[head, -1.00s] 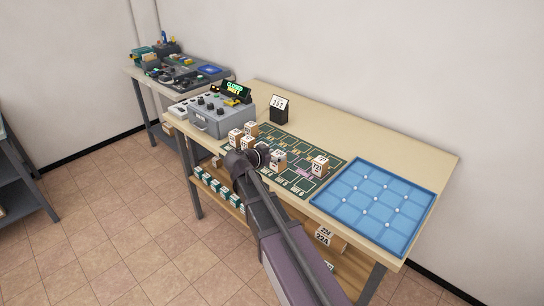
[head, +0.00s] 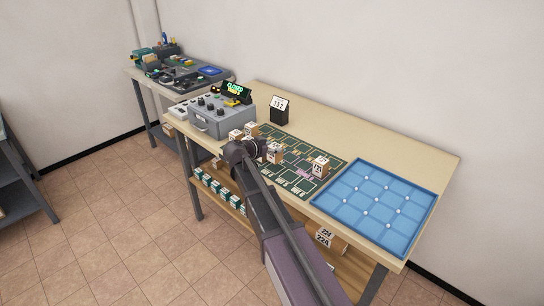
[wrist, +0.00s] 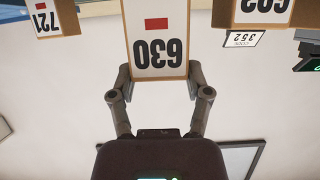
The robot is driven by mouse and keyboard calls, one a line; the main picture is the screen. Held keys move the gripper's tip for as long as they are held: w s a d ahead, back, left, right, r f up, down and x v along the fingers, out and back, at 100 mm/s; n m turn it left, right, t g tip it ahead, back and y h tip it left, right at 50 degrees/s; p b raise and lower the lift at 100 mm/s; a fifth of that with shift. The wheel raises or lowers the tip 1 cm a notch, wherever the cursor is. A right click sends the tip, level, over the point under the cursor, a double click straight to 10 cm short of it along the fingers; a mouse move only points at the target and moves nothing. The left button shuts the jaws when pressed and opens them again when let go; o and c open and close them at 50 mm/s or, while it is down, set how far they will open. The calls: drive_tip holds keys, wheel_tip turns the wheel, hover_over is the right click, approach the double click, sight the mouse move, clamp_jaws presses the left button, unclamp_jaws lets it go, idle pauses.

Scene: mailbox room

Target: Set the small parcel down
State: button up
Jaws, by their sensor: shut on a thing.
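My gripper (wrist: 160,74) is shut on a small brown parcel with a white label, 630 (wrist: 158,28). In the wrist view the picture is upside down, and a finger lies on each side of the parcel. In the head view the held parcel (head: 274,153) shows just beyond my gripper (head: 264,150), over the green marked mat (head: 293,182). Whether its base touches the mat is hidden.
Parcel 721 (head: 320,166) stands to the right on the mat. Other parcels (head: 250,129) stand to the left, partly hidden by my gripper. A grey control box (head: 219,119), a 352 sign (head: 279,109) and a blue tray (head: 325,203) share the table.

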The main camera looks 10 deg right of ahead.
sight(271, 155)
drive_tip(key=shift+s+f+b, duration=0.1)
drive_tip(key=shift+f+b, duration=1.3)
drive_tip(key=shift+f, duration=0.3)
drive_tip(key=shift+f, duration=0.1)
drive_tip(key=o, duration=1.2)
drive_tip(key=shift+s+a+r+p, duration=0.4)
drive_tip(key=shift+r, duration=0.05)
drive_tip(key=p+v, duration=0.4)
drive_tip(key=v, duration=0.6)
drive_tip(key=shift+s+a+r, duration=0.1)
drive_tip(key=shift+a+r, duration=0.05)
drive_tip(key=shift+a, duration=0.2)
